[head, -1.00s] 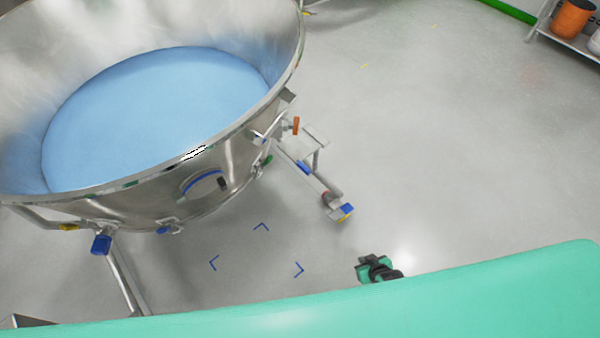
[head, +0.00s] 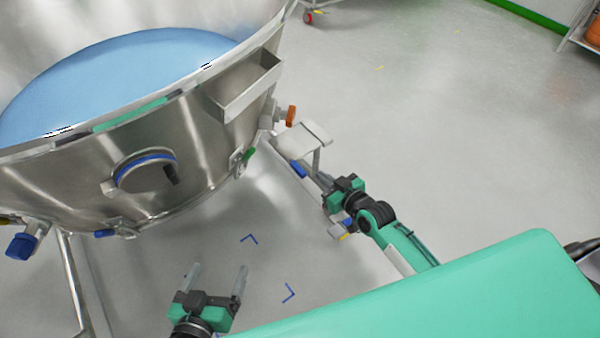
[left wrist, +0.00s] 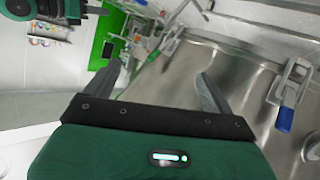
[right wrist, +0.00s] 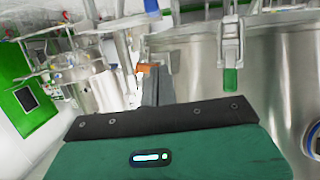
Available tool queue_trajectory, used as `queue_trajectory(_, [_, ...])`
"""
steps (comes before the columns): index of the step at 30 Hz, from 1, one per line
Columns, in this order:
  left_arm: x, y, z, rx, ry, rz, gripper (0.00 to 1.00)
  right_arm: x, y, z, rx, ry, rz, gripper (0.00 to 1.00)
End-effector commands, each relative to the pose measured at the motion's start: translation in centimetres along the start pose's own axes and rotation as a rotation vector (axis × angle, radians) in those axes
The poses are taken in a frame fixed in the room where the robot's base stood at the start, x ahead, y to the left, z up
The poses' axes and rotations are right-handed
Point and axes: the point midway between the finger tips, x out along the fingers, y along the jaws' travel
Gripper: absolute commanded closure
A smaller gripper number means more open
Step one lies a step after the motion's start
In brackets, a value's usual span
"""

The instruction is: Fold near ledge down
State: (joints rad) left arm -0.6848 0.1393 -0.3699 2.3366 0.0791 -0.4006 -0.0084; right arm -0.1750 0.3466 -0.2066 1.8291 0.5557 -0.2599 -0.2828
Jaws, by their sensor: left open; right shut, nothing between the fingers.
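A stainless bowl (head: 195,130) holding blue material fills the left of the head view. A metal ledge (head: 250,88) juts out from its near right side, just under the rim; I cannot tell its hinge. My left gripper (head: 217,277) is open and empty, low in front of the bowl and well below the ledge. Its spread fingers show in the left wrist view (left wrist: 160,88), facing the bowl wall. My right gripper (head: 325,184) is shut and empty, right of the bowl and below the ledge, apart from it. Its closed fingers show in the right wrist view (right wrist: 157,86).
A flat plate (head: 302,138) stands on the bowl's frame beside an orange knob (head: 291,116), close to my right gripper. A blue-handled clamp (left wrist: 287,108) and a green-handled clamp (right wrist: 230,50) are on the bowl. Open floor (head: 430,130) lies to the right.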

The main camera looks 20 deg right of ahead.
Motion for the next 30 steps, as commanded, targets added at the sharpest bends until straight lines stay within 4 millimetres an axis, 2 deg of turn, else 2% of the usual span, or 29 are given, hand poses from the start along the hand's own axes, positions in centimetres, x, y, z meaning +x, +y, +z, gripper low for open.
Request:
queue_trajectory(7, [0.3,0.2,-1.2,0.000,0.105,0.009,0.14,2.9,0.0,-0.1,0.001,0.005,0.000,1.00])
queue_trajectory(13, [0.7,-0.7,-5.7,0.030,0.313,-0.003,0.14,6.4,0.0,0.0,0.002,0.003,0.001,1.00])
queue_trajectory(20, [0.0,-1.4,-10.5,0.064,0.555,-0.010,0.14,10.2,-0.1,0.0,0.002,0.003,0.000,1.00])
queue_trajectory(24, [-0.9,-1.7,-13.1,0.086,0.700,-0.012,0.14,10.3,-0.1,1.7,0.001,-0.001,-0.001,1.00])
queue_trajectory(30, [-2.5,-1.9,-15.9,0.112,0.869,-0.011,0.14,10.7,0.0,3.1,0.000,0.000,0.000,1.00])
